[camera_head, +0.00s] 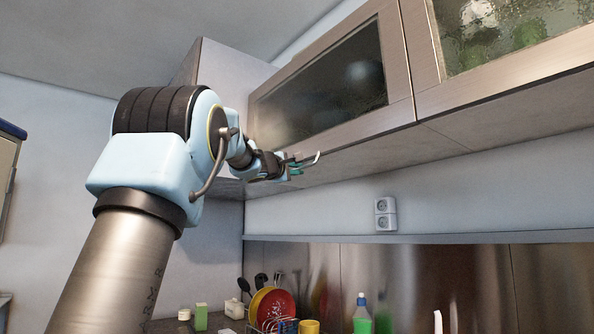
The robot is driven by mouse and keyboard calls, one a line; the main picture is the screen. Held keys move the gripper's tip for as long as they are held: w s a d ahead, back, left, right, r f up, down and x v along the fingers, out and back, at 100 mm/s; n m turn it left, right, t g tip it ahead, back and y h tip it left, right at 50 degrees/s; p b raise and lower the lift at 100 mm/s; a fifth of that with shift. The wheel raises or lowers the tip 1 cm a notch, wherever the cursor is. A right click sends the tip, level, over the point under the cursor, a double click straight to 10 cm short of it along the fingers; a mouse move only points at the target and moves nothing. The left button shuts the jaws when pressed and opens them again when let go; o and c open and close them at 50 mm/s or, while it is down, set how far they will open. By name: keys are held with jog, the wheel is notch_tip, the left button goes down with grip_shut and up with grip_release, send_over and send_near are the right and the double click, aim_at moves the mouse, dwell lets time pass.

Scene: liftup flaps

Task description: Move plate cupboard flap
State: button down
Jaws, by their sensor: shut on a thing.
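The plate cupboard flap (397,62) is a metal-framed front with a dark glass pane (320,92), on the wall cupboard at upper middle. A pale round shape shows dimly behind the glass. The flap looks down or nearly so, roughly in line with the front to its right; a small gap cannot be ruled out. My gripper (297,166) is at the flap's lower edge, left of its middle. It is shut on the flap there; its small fingers and my arm hide the exact contact and part of the flap's left side.
A second glass-fronted cupboard (510,75) adjoins on the right. Below are a wall socket (385,213), a dish rack with a red plate (275,306), a green bottle (362,318) and a yellow cup (309,326). The space under the cupboards, above the ledge, is clear.

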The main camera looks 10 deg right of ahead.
jog(key=s+a+r+p, duration=0.3)
jog(key=s+a+r, duration=0.1)
jog(key=a, duration=0.4)
jog(key=s+a+r+g+y+p, duration=0.1)
jog(key=s+a+r, duration=0.3)
jog(key=a, duration=0.4)
jog(key=s+a+r+m+p, duration=0.1)
jog(key=s+a+r+p, duration=0.3)
jog(key=a, duration=0.5)
jog(key=shift+r+g+y+p, duration=0.3)
jog(key=shift+r+y+p, duration=0.1)
jog(key=shift+r, duration=0.25)
jog(key=shift+a+r, duration=0.1)
jog(key=shift+a, duration=0.05)
jog(key=c, duration=1.2)
grip_release()
jog(key=b+v, duration=0.1)
jog(key=v, duration=0.2)
jog(key=b+v, duration=0.1)
jog(key=v, duration=0.2)
jog(key=f+b+v, duration=0.1)
jog(key=v, duration=0.3)
jog(key=shift+s+b, duration=0.1)
jog(key=shift+b, duration=0.3)
